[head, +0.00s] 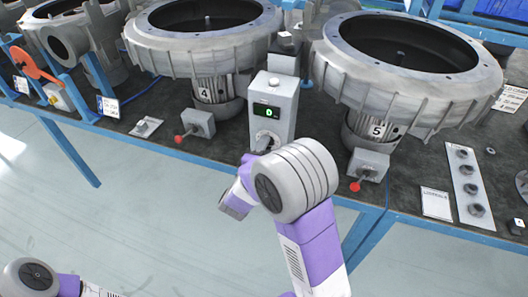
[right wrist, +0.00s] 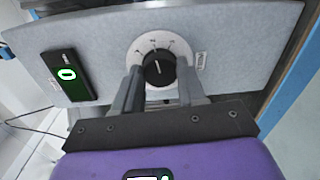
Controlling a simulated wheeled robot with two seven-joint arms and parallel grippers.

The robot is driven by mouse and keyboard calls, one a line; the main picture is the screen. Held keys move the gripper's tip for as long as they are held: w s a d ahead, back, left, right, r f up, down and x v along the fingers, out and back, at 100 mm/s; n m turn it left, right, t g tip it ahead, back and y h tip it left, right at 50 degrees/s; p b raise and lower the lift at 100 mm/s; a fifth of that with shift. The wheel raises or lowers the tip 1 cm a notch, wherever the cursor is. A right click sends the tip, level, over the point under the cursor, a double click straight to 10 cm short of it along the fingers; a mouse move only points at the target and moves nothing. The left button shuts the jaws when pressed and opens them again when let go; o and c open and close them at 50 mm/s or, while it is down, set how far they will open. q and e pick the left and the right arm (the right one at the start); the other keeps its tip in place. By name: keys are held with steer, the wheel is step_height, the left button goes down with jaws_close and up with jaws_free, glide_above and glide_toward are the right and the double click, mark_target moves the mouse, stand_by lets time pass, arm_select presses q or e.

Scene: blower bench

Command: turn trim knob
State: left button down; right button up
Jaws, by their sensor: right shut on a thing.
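The trim knob (right wrist: 158,68) is a round black knob with a white pointer line, on a white dial with marks. It sits on the face of a grey control box (head: 281,98) with a green display (head: 266,111) reading 0. My right gripper (right wrist: 160,76) has one finger on each side of the knob and is shut on it. The pointer line stands nearly upright in the right wrist view. In the head view my right gripper (head: 263,143) is at the lower front of the box, and the wrist hides most of the knob. My left gripper is out of view.
Blower housings numbered 4 (head: 205,45) and 5 (head: 400,75) flank the box. Small grey boxes with red-tipped levers (head: 197,124) (head: 368,165) stand near the bench's front edge. A panel with several knobs (head: 467,185) lies at right. The floor in front is clear.

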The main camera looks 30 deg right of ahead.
stand_by(0.4)
steer(key=o, duration=1.1)
steer(key=shift+c, duration=0.2)
steer(key=p+v, duration=0.1)
steer(key=v, duration=0.6)
steer(key=shift+s+a, duration=0.2)
steer(key=shift+s, duration=0.05)
